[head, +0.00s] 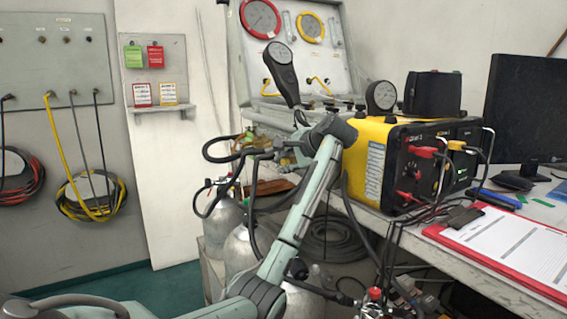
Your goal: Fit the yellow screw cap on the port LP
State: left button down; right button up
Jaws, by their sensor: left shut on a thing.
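My left arm rises from the bottom, and its wrist bends left in front of the gauge panel (294,50). My left gripper (258,153) is small and dark against hoses. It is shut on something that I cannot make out. The yellow screw cap does not show clearly, and the fingers may hide it. I cannot pick out the port LP or read its label. My right gripper is not in view.
A yellow and black case (371,165) with red connectors and cables stands on the bench, close to my left wrist. Grey cylinders (227,217) with dark hoses stand below the panel. A red clipboard (510,240) and a monitor (524,105) are at right.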

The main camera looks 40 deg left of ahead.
pick_arm(q)
jog(key=shift+w+d+p, duration=0.2)
jog(key=shift+w+p, duration=0.2)
jog(key=shift+w, duration=0.2)
jog(key=shift+w+d+p, duration=0.15)
jog(key=shift+w+p, duration=0.2)
jog(key=shift+w, duration=0.2)
dwell(0.6)
jog(key=c, duration=1.3)
grip_release()
jog(key=v, duration=1.2)
jog(key=shift+r, duration=0.1)
